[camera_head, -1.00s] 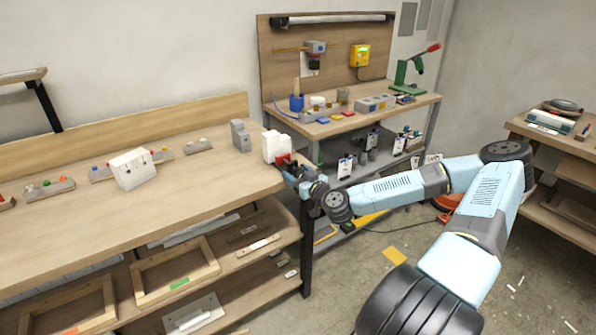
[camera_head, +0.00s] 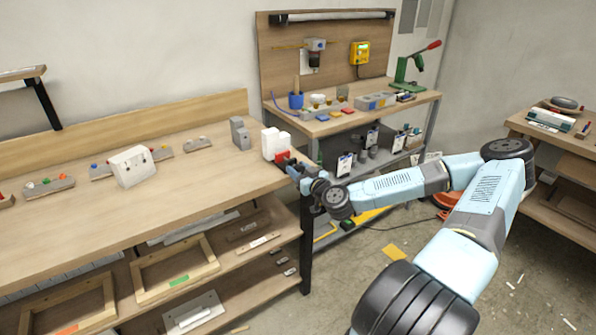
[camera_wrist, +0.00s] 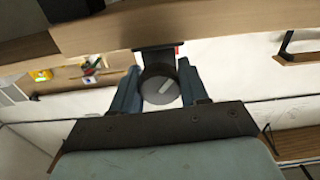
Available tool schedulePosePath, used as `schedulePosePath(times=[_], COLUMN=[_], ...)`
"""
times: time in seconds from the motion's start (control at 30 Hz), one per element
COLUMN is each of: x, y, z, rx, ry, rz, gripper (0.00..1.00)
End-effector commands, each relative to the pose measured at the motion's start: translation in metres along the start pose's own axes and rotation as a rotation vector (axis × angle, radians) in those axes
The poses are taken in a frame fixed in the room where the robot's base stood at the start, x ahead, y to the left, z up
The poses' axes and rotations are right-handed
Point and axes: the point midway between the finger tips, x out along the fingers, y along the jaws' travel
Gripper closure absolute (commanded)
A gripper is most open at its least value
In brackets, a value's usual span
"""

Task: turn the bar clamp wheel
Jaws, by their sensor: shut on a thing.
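The bar clamp shows as a small red part (camera_head: 283,157) at the right end of the long wooden bench, beside white blocks. Its wheel (camera_wrist: 160,90) is a dark grey round disc with a pale stripe in the wrist view, just below the bench edge. My gripper (camera_wrist: 159,78) is shut on the wheel, with one blue-grey finger on each side. In the head view my gripper (camera_head: 297,170) reaches the bench's right end and hides the wheel.
The long bench (camera_head: 110,228) holds a white box (camera_head: 132,165) and small parts. A second bench (camera_head: 330,125) with tools stands behind. A shelf with wooden frames (camera_head: 175,270) lies below. Floor at right is mostly open.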

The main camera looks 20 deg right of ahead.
Motion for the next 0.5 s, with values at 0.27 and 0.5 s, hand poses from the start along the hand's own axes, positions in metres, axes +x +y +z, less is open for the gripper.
schedulePosePath(times=[0.27,0.5], x=[0.0002,0.0002], y=[0.0008,0.0013], z=[-0.0001,-0.0003], rx=[0.059,0.211], ry=[0.000,0.001], rz=[0.001,0.001], gripper=[0.86,0.86])
